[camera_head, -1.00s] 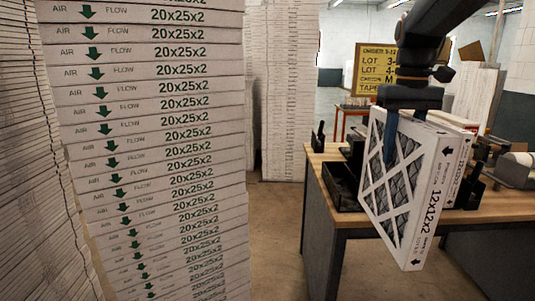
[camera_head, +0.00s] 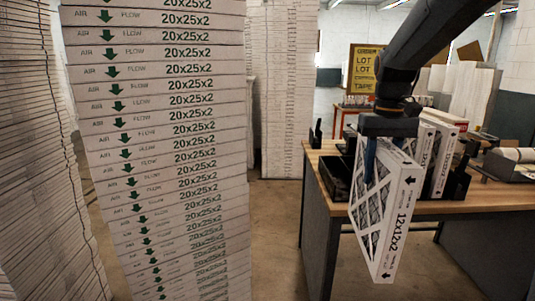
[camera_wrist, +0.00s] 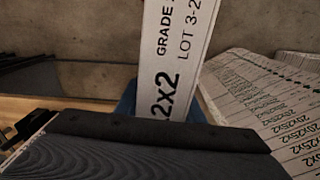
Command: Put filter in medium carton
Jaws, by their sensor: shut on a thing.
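A white-framed 12x12x2 filter (camera_head: 384,222) with a grey pleated face hangs tilted in front of the workbench in the head view. My gripper (camera_head: 380,152) is shut on its upper part, with a blue finger against the pleated face. In the wrist view, the filter's printed white edge (camera_wrist: 180,50) extends away from the gripper. I cannot make out a medium carton for certain. Brown flap-like shapes (camera_head: 470,51) show behind my arm at the right.
A wooden-topped workbench (camera_head: 322,178) holds a black bin (camera_head: 337,178) and upright white filters (camera_head: 443,160) behind the held one. A tall stack of 20x25x2 filters (camera_head: 165,150) stands at left. Bare floor (camera_head: 275,235) lies between stack and bench.

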